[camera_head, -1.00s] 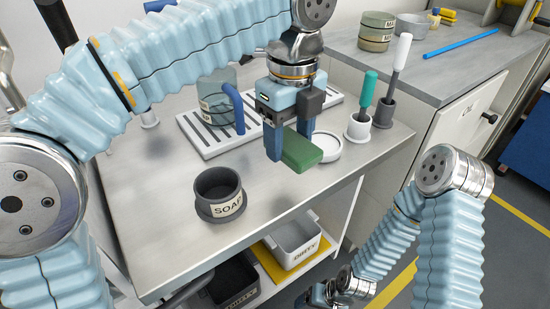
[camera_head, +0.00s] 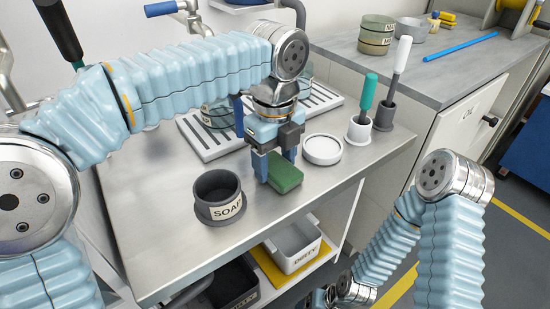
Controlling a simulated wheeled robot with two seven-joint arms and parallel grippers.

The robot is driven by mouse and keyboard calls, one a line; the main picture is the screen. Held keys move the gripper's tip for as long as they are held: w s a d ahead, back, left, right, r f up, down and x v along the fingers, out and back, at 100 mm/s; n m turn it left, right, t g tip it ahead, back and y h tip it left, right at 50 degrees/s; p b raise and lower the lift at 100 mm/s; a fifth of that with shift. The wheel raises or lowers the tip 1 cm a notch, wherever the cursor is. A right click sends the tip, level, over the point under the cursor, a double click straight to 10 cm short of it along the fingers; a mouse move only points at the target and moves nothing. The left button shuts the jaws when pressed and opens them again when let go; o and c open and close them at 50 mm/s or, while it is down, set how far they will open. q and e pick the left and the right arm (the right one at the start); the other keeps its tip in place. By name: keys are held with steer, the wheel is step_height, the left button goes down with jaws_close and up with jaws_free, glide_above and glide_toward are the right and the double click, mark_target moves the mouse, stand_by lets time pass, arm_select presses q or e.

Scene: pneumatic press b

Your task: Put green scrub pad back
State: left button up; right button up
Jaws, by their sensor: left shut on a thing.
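The green scrub pad (camera_head: 286,178) is between the fingers of my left gripper (camera_head: 274,167), which is shut on it. The pad is low over the steel counter, to the right of the soap cup; I cannot tell whether it touches the counter. A round white dish (camera_head: 323,149) stands empty behind and to the right of the pad. The dark grey soap cup (camera_head: 219,198) stands to the left of the gripper. My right gripper (camera_head: 322,297) is only partly seen low at the bottom edge, and its jaws are not clear.
A slotted drain rack (camera_head: 200,146) with a glass jar lies behind my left gripper. A green-handled brush (camera_head: 368,93) and a white-handled brush (camera_head: 402,55) stand in holders at the right. A bin marked dirty (camera_head: 297,247) sits below the counter.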

arm_select(q)
steer(key=shift+f, duration=0.2)
steer(key=o, duration=1.3)
